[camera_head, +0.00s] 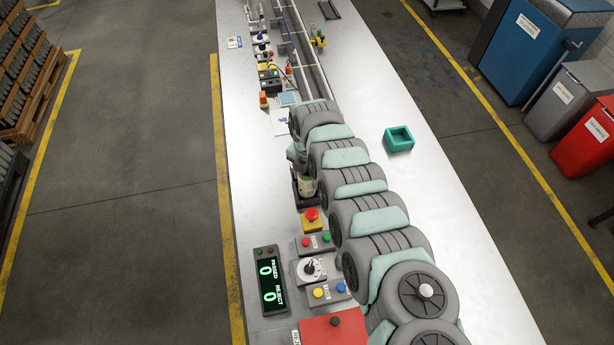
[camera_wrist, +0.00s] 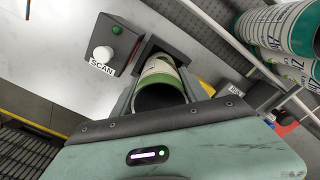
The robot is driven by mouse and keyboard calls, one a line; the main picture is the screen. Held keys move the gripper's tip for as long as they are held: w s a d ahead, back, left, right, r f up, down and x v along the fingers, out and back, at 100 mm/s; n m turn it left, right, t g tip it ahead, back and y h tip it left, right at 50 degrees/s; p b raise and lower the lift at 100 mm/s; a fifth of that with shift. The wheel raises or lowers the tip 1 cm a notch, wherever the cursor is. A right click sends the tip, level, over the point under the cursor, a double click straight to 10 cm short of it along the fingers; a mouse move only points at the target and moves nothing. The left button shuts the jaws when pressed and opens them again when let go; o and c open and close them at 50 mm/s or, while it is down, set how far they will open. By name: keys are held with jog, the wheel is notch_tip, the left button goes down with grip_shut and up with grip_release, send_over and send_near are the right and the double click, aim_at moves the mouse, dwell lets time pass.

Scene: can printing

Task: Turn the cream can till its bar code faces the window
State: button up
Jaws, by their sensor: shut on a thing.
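The cream can (camera_wrist: 161,70) with a green band sits between the fingers of my gripper (camera_wrist: 160,82) in the wrist view, its dark round end towards the camera. My gripper is shut on it. The can's far end is at a dark square frame (camera_wrist: 183,48); I cannot tell whether this is the window. No bar code shows on the visible side. In the head view, a small part of the can (camera_head: 306,187) shows below my wrist, above a dark holder (camera_head: 303,202). My arm hides the rest and the fingertips.
A grey SCAN box (camera_wrist: 112,50) with a white lamp and green button stands close left of the can. Green-and-white cans (camera_wrist: 282,30) are at right behind a rail. A teal tray (camera_head: 398,139) is on the bench. The counter display (camera_head: 268,280) reads 0 and 0.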

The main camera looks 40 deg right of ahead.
jog(key=shift+c, duration=1.4)
jog(key=shift+s+f+n+b, duration=0.15)
jog(key=shift+n+b, duration=0.45)
jog(key=shift+n, duration=1.3)
jog(key=n+b, duration=0.1)
jog(key=n, duration=0.2)
jog(key=shift+b, duration=0.35)
jog(key=o, duration=1.4)
jog(key=shift+r, duration=0.25)
notch_tip(320, 180, up, 11)
jog(key=shift+f+b, duration=0.2)
jog(key=shift+b, duration=0.2)
